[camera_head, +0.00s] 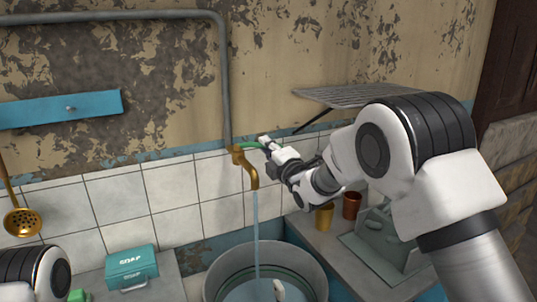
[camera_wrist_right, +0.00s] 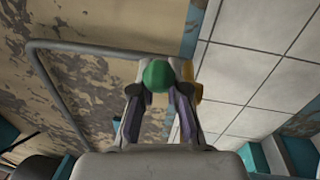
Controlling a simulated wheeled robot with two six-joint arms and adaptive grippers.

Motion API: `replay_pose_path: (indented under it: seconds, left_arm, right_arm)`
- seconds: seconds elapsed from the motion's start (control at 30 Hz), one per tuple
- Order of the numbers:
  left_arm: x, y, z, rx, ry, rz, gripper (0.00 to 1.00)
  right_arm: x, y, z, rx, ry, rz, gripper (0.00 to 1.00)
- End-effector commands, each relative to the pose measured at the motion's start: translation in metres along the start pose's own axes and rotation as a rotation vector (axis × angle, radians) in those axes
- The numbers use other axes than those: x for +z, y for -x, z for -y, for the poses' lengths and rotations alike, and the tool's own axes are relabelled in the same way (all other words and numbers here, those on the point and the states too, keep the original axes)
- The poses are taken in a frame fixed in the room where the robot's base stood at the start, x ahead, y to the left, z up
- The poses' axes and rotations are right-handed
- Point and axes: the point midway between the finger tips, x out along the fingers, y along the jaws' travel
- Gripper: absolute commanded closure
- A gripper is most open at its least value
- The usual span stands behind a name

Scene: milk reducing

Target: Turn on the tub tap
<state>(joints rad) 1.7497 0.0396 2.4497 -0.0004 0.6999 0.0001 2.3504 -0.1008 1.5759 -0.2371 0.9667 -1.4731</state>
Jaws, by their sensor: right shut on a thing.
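The brass tub tap (camera_head: 252,172) hangs from a grey wall pipe, with a green handle (camera_head: 250,145) at its top. A stream of water (camera_head: 256,225) runs from its spout into the round grey tub (camera_head: 222,275) below. My right gripper (camera_head: 264,142) is at the handle, shut on it. In the right wrist view the round green end of the handle (camera_wrist_right: 158,74) sits between the two fingers of the gripper (camera_wrist_right: 158,88). Part of my left arm shows at the lower left, but its gripper is not in view.
A teal soap box (camera_head: 132,268) stands on the ledge left of the tub. Brass and reddish cups (camera_head: 325,217) and a grey-green rack (camera_head: 385,235) stand on the right counter. A wire shelf (camera_head: 355,95) juts from the wall above. A brass skimmer (camera_head: 22,222) hangs at left.

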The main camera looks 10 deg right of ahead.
Motion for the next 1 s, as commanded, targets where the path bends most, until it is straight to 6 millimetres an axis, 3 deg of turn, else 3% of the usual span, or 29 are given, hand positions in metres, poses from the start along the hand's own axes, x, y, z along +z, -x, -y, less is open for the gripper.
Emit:
replay_pose_path:
  seconds: [0.43,0.47,0.5,0.53,0.83,1.0]
  left_arm:
    - [0.0,-0.002,0.0,0.0,0.0,0.0,0.0]
    - [0.0,-0.002,0.0,0.0,0.0,0.0,0.0]
    - [0.0,-0.002,0.0,0.0,0.001,0.0,0.0]
    - [0.0,-0.002,0.0,0.0,0.001,0.0,0.0]
    - [0.0,-0.002,0.0,0.0,0.001,0.0,0.0]
    - [0.0,-0.002,0.0,0.0,0.001,0.0,0.0]
  right_arm:
    - [-0.001,0.0,-0.004,0.006,0.004,0.011,1.0]
    - [-0.001,0.0,-0.004,0.006,0.004,0.01,0.79]
    - [-0.001,0.0,-0.004,0.006,0.004,0.01,0.65]
    - [-0.001,0.0,-0.004,0.005,0.004,0.01,0.6]
    - [-0.001,0.002,-0.002,0.001,0.003,0.011,0.6]
    - [-0.001,0.024,-0.002,-0.001,0.002,0.011,0.6]
